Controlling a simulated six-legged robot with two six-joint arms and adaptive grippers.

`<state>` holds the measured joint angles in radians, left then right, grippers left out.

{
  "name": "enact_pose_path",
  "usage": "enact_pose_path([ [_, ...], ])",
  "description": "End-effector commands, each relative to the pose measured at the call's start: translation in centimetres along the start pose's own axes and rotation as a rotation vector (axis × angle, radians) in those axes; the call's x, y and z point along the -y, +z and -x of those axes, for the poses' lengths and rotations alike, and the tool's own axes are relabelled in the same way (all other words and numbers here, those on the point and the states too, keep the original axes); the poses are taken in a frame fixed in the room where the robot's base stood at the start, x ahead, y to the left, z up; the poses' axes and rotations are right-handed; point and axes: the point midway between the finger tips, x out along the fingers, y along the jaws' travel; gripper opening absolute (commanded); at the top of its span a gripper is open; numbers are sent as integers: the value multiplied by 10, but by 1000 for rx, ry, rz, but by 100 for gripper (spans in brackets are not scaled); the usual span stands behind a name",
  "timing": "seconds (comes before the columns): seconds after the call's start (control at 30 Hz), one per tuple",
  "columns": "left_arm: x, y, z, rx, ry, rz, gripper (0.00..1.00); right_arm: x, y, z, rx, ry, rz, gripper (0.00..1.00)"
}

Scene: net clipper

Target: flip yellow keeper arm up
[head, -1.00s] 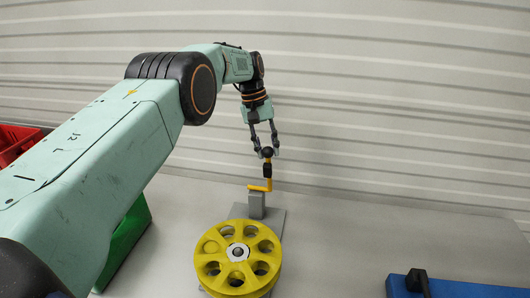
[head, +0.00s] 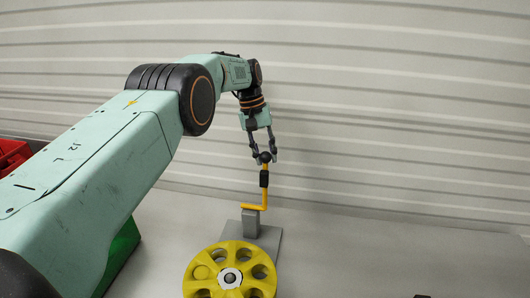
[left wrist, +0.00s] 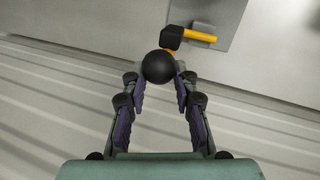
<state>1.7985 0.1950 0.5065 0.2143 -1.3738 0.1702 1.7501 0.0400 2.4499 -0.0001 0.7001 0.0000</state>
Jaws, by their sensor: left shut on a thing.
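The yellow keeper arm (head: 264,198) stands upright on a grey post (head: 251,221), with a short yellow foot reaching left over the post. It has a black sleeve and a black ball knob (head: 264,158) on top. My left gripper (head: 264,161) comes from above with its fingers around the knob, shut on it. In the left wrist view the knob (left wrist: 158,67) lies between the fingertips, and the yellow bar (left wrist: 200,36) shows beyond it. My right gripper is not in view.
A yellow spoked wheel (head: 207,289) stands in front of the post on a grey base plate (head: 267,244). A green bin (head: 123,250) and a red bin (head: 12,153) are at the left, partly behind my arm.

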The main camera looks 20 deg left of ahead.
Motion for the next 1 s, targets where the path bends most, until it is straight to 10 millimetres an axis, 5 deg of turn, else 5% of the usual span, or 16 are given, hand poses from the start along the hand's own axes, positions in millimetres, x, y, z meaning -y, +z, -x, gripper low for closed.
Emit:
enact_pose_path([
  [0.43, 2, 0, -5, 5, -4, 1, 0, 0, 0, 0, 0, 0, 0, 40],
  [0.47, 2, 0, -5, 5, -4, 2, 30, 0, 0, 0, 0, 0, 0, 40],
  [0.5, 2, 0, -5, 6, -4, 2, 34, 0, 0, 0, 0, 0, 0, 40],
  [0.73, 1, -1, -2, 3, -2, 1, 52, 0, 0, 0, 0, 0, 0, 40],
  [1.0, 0, -2, -1, 1, -1, 1, 52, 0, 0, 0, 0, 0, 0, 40],
])
